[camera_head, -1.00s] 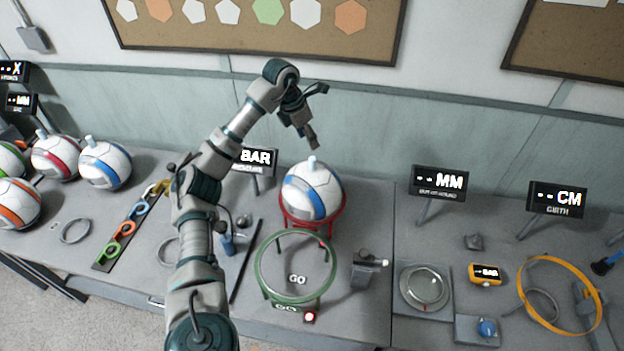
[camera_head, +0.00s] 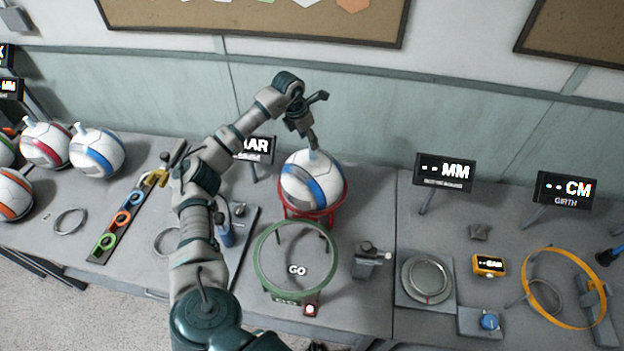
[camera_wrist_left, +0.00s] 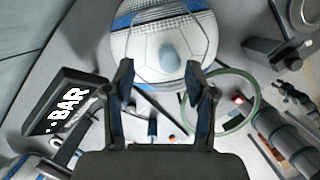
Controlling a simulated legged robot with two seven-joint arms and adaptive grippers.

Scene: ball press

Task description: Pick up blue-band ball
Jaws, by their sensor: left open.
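A white ball with a blue band (camera_head: 313,185) sits on a red stand (camera_head: 283,206) in the middle of the bench, its pale knob pointing up. My left gripper (camera_head: 317,121) is open and empty just above this ball, with one finger low beside the knob. In the left wrist view the ball (camera_wrist_left: 145,42) and its blue-grey knob (camera_wrist_left: 170,53) show beyond the open fingers (camera_wrist_left: 160,82). I cannot tell whether a finger touches the knob. A second blue-banded ball (camera_head: 97,150) rests at the left. My right gripper is not in view.
A green ring (camera_head: 257,250) stands in front of the red stand, and the BAR display (camera_head: 262,149) is behind its left side. Other balls (camera_head: 45,147) sit at far left. Gauges, an orange ring (camera_head: 527,283) and displays fill the right bench.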

